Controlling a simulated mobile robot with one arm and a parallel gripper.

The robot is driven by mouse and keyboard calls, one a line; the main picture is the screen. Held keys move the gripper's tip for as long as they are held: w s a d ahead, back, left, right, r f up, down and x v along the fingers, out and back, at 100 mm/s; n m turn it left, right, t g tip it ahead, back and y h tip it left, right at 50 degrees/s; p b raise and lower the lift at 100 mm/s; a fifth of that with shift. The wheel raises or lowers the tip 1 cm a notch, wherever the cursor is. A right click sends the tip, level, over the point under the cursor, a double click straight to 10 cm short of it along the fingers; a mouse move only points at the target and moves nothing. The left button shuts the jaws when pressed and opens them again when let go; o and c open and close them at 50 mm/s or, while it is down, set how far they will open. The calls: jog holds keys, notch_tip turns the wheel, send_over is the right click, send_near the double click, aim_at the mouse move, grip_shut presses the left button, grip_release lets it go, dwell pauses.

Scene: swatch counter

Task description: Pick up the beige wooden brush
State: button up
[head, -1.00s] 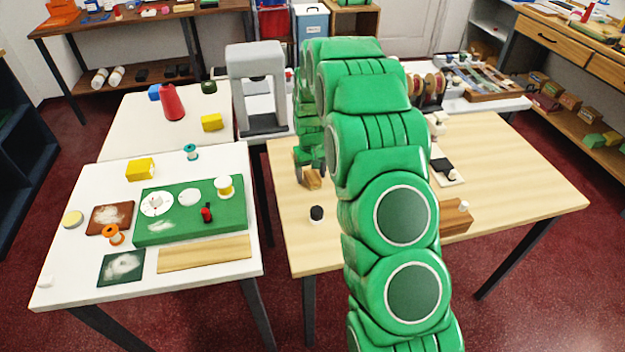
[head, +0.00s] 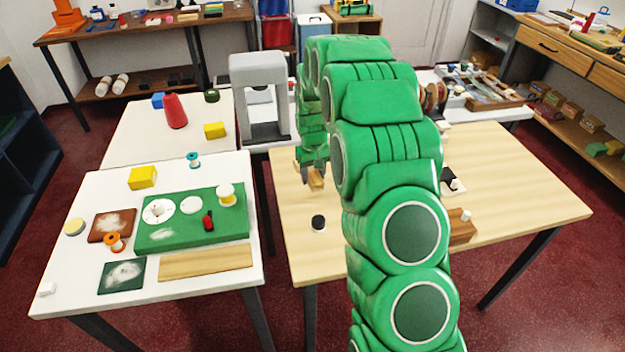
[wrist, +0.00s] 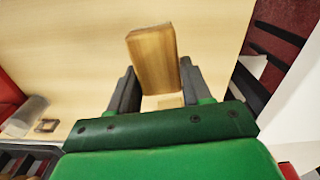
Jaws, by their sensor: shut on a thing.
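The beige wooden brush (wrist: 154,62) is between the two dark fingers of my gripper (wrist: 157,90) in the wrist view. My gripper is shut on it, and its far end sticks out beyond the fingers. In the head view my gripper (head: 312,182) is over the left part of the light wooden table (head: 296,250), with a small bit of the brush (head: 316,178) showing below it. My green arm hides most of the gripper there. I cannot tell clearly how high the brush is above the table.
A black-topped jar (head: 318,223) stands on the wooden table near the brush. A brown wooden block (head: 461,228) is right of my arm. A white table (head: 70,260) with a green board (head: 160,236) is at left, and a grey press (head: 258,95) stands behind.

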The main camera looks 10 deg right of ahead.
jog(key=s+r, duration=0.9)
jog(key=s, duration=0.4)
jog(key=shift+s+a+r, duration=0.15)
jog(key=shift+s, duration=0.05)
